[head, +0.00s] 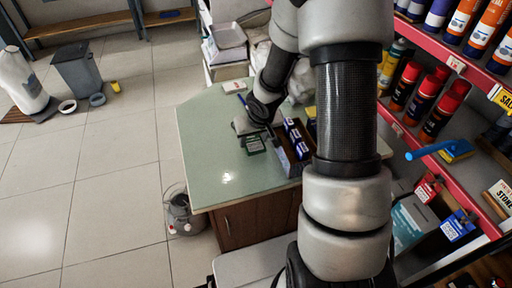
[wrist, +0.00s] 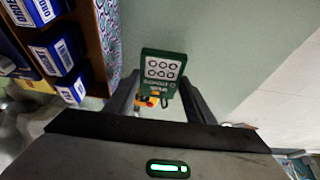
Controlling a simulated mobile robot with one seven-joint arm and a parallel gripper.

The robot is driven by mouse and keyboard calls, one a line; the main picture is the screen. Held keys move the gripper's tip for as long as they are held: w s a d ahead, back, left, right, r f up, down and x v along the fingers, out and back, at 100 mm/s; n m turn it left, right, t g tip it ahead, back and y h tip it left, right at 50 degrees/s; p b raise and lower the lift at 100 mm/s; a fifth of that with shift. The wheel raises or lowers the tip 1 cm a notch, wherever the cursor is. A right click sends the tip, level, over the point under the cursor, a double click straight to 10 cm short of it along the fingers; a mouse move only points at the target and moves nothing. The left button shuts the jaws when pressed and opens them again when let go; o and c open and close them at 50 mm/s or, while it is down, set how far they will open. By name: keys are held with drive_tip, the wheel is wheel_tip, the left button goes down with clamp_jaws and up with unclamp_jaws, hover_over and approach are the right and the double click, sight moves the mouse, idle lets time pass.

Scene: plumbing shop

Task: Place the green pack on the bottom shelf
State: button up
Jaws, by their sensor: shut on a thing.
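The green pack (head: 254,146) is at my gripper (head: 250,132), over the left part of the green-topped counter. In the wrist view the pack (wrist: 163,65) shows a white label with dark rings, and its lower part lies between the two fingers of my gripper (wrist: 160,95). My gripper is shut on it. I cannot tell whether the pack touches the counter top. A shelf rack with red edges (head: 400,130) stands at the right. Its lower level holds boxes (head: 408,222) and is partly hidden by my arm.
The counter (head: 200,130) has clear room on its left. A brown tray (head: 282,158) with several blue-and-white boxes stands close to the right of my gripper. A blue-handled tool (head: 430,149) sticks out from the rack. A bucket (head: 182,212) stands on the floor by the counter.

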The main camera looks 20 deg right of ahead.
sight(255, 145)
drive_tip(key=shift+f+b, duration=0.9)
drive_tip(key=shift+f, duration=1)
drive_tip(key=shift+f, duration=0.15)
drive_tip(key=o, duration=1.1)
drive_tip(key=shift+d, duration=0.1)
